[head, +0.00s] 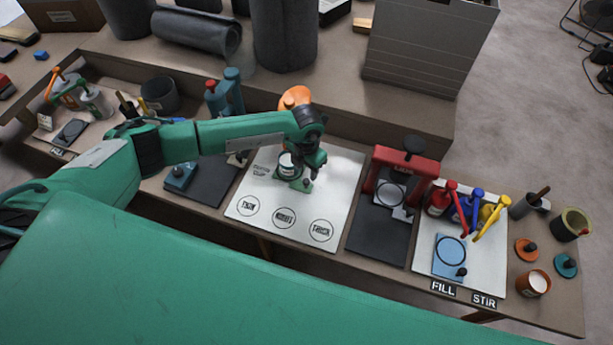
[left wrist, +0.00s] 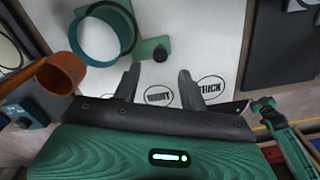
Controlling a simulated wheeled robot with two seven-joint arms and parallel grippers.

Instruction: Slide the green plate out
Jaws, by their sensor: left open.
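The green plate (head: 302,186) lies on the white mat, and a pale cup (head: 287,165) stands over its left part. My right gripper is not in view.
The white mat (head: 345,185) has three labelled circles along its front. A red press (head: 402,170) stands to the right. Farther right are coloured levers and a blue plate (head: 449,246). The front of the mat is clear.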

